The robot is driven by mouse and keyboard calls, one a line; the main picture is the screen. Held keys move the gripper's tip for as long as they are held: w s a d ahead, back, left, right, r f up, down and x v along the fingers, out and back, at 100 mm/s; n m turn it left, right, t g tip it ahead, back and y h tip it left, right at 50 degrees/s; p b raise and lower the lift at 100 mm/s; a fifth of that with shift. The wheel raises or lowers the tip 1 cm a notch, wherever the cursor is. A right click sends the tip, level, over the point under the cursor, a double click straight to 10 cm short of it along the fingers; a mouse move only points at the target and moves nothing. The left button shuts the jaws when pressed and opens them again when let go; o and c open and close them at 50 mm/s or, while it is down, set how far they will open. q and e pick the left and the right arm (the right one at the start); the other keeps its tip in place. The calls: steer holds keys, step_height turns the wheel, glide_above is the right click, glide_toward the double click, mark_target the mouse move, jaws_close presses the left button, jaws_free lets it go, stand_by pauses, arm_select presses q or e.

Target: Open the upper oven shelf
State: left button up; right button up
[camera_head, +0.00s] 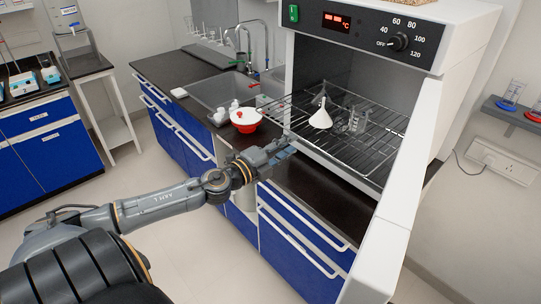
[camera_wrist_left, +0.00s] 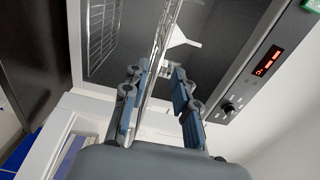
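The upper oven shelf (camera_head: 350,148) is a wire rack that juts out past the front of the white oven (camera_head: 459,48), whose door (camera_head: 400,195) stands open at the right. A white funnel (camera_head: 320,119) and clear glassware (camera_head: 354,121) stand on the rack. My left gripper (camera_head: 283,150) is at the rack's front edge. In the left wrist view its fingers (camera_wrist_left: 158,95) are apart, with the upper rack (camera_wrist_left: 158,38) edge-on between them, closer to the left finger; contact is unclear. The funnel also shows there (camera_wrist_left: 180,38). My right gripper is out of view.
A sink (camera_head: 222,90) and a dark counter with a red-and-white bowl (camera_head: 246,120) lie left of the oven. Blue drawers with pale handles (camera_head: 300,222) are below. A lower rack (camera_wrist_left: 103,30) shows inside the oven. The floor at the left is clear.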

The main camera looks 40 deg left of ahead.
arm_select(q)
steer(key=s, duration=0.6)
steer(key=shift+a, duration=0.4)
steer(key=s+a+f+n+g+y, duration=0.25)
steer(key=a+f+n, duration=0.2)
steer(key=f, duration=0.85)
steer(key=s+a+f+n+g+y, duration=0.2)
steer(key=s+a+f+n+y, duration=0.3)
steer(key=f, duration=0.7)
steer(key=s+f+n+g+h, duration=0.2)
steer(key=s+f+g, duration=0.15)
steer(key=f, duration=0.85)
steer(key=s+d+f+n+g, duration=0.2)
steer(key=s+d+f, duration=0.3)
steer(key=s+f, duration=0.3)
steer(key=s+d+f+n+g, duration=0.2)
steer(key=s+d+f, duration=0.4)
steer(key=f, duration=0.4)
steer(key=s+d+f+n+g+h, duration=0.1)
steer(key=s+d+f+g, duration=0.1)
steer(key=s+d+f, duration=0.2)
steer(key=s+d+f+g+h, duration=0.2)
steer(key=s+d+f, duration=0.2)
steer(key=s+d, duration=0.6)
steer(key=s, duration=0.2)
steer(key=shift+s+f+n+g+b, duration=0.25)
steer(key=shift+s+n+g+b, duration=0.05)
steer(key=shift+n+g, duration=0.1)
